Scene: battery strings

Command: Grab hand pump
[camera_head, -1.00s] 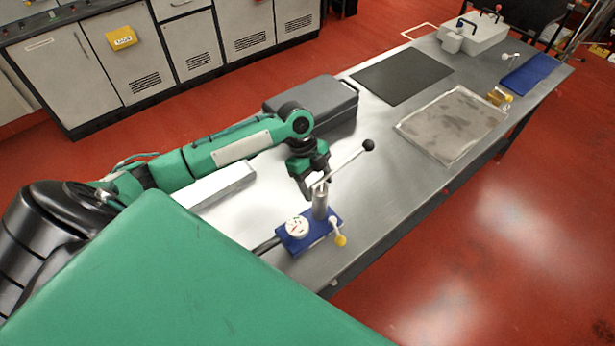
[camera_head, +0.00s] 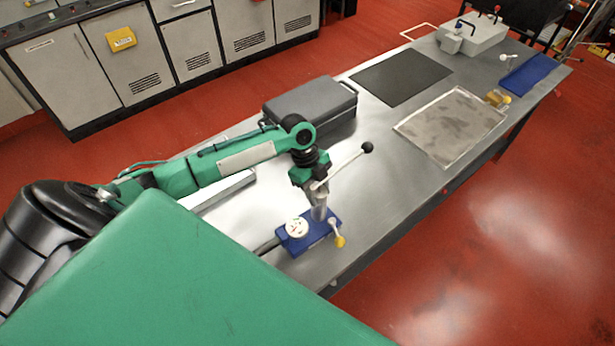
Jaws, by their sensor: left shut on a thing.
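The hand pump has a blue base (camera_head: 318,236), a round white gauge (camera_head: 297,227), a metal cylinder, a yellow-tipped valve (camera_head: 340,241) and a silver lever with a black ball end (camera_head: 367,147). It stands upright on the near part of the metal table. My left gripper (camera_head: 318,196) comes down over it from above and is shut on the upper part of the pump, at the cylinder top below the lever. The fingers partly hide the cylinder. My right gripper does not show.

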